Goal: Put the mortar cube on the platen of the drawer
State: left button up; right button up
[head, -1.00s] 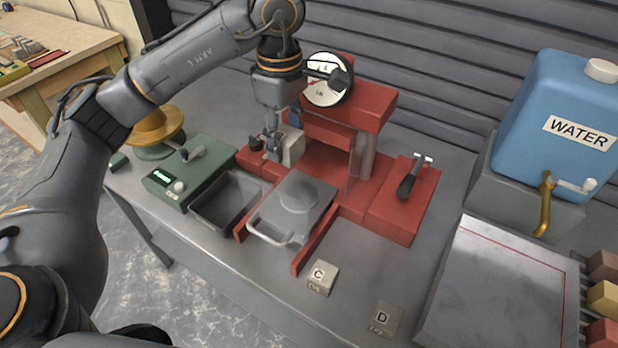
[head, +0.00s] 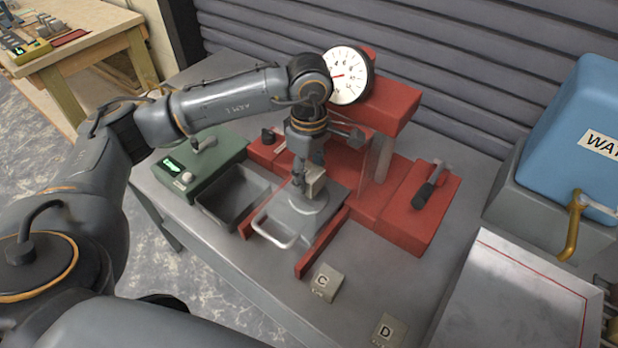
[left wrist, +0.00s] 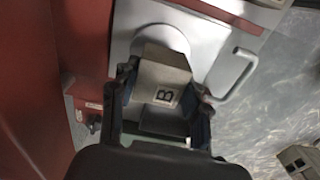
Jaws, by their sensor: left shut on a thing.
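A mortar cube marked B (left wrist: 163,82) is held between the fingers of my left gripper (left wrist: 160,105). In the head view my left gripper (head: 308,178) is shut on the cube (head: 315,182) above the drawer. The drawer (head: 276,220) is a grey plate with a front handle, pulled out of the red press (head: 360,185). Its round platen (head: 309,203) is partly hidden behind the cube; it also shows in the left wrist view (left wrist: 135,42). I cannot tell whether the cube touches the platen. My right gripper is not in view.
Cubes C (head: 326,282) and D (head: 388,330) sit on the bench in front of the press. A grey bin (head: 232,197) and a green box (head: 190,162) stand left of the drawer. A dial (head: 348,76) and a lever (head: 430,188) belong to the press.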

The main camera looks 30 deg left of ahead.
aim_at(309, 171)
pick_arm(q)
notch_tip(309, 171, down, 2)
jog(key=shift+f, duration=0.45)
jog(key=o, duration=1.4)
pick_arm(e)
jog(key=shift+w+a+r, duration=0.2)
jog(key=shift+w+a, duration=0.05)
pick_arm(q)
jog(key=shift+r, duration=0.1)
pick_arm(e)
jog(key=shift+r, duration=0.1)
pick_arm(q)
jog(key=shift+r, duration=0.2)
notch_tip(309, 171, up, 11)
jog(key=shift+f+b, duration=0.2)
jog(key=shift+b, duration=1.05)
jog(key=shift+r, duration=0.6)
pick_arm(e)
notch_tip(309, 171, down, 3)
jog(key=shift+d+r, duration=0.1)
